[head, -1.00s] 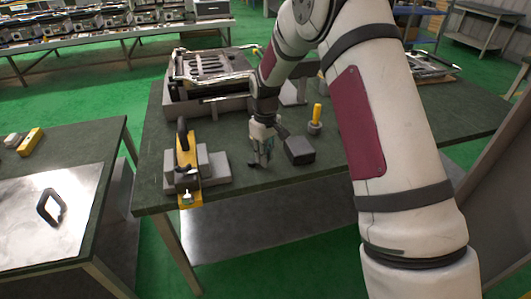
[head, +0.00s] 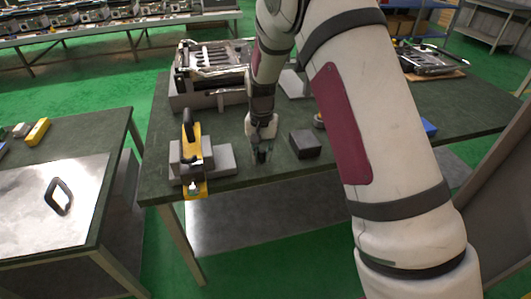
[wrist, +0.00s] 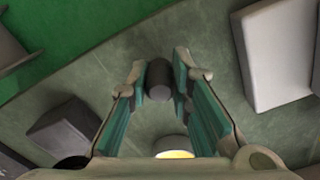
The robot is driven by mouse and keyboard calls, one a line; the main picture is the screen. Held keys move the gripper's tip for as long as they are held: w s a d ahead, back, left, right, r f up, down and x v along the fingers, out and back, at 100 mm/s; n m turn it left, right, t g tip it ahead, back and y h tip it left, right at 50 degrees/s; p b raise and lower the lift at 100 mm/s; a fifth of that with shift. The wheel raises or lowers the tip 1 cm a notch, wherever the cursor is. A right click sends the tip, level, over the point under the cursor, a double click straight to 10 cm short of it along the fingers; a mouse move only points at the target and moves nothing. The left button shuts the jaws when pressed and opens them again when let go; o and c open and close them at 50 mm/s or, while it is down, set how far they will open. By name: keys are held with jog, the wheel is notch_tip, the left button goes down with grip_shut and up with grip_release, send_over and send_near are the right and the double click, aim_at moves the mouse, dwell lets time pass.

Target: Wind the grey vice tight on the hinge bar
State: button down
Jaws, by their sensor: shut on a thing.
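The grey vice (head: 221,158) stands near the front left of the table, with grey blocks on both sides of an upright yellow bar that I take for the hinge bar (head: 197,150). A black handle (head: 188,124) shows at its top. A pale grey block, probably part of the vice, shows at the right in the wrist view (wrist: 280,50). My gripper (head: 262,152) points down just right of the vice, apart from it. In the wrist view its fingertips (wrist: 160,75) are shut on a dark cylinder (wrist: 159,80). What that cylinder belongs to is unclear.
A dark block (head: 305,144) stands right of my gripper, with a small grey holder (head: 319,120) behind it, partly hidden by my arm. A large metal fixture (head: 212,70) stands at the back. A side table (head: 85,165) is at the left.

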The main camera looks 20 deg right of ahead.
jog(key=a+m, duration=0.1)
jog(key=m, duration=0.3)
jog(key=shift+a, duration=0.4)
jog(key=shift+w+a+m, duration=0.2)
jog(key=shift+a+m, duration=0.15)
jog(key=shift+m, duration=0.75)
jog(key=c, duration=1.4)
grip_release()
jog(key=shift+c, duration=0.2)
notch_tip(320, 180, up, 12)
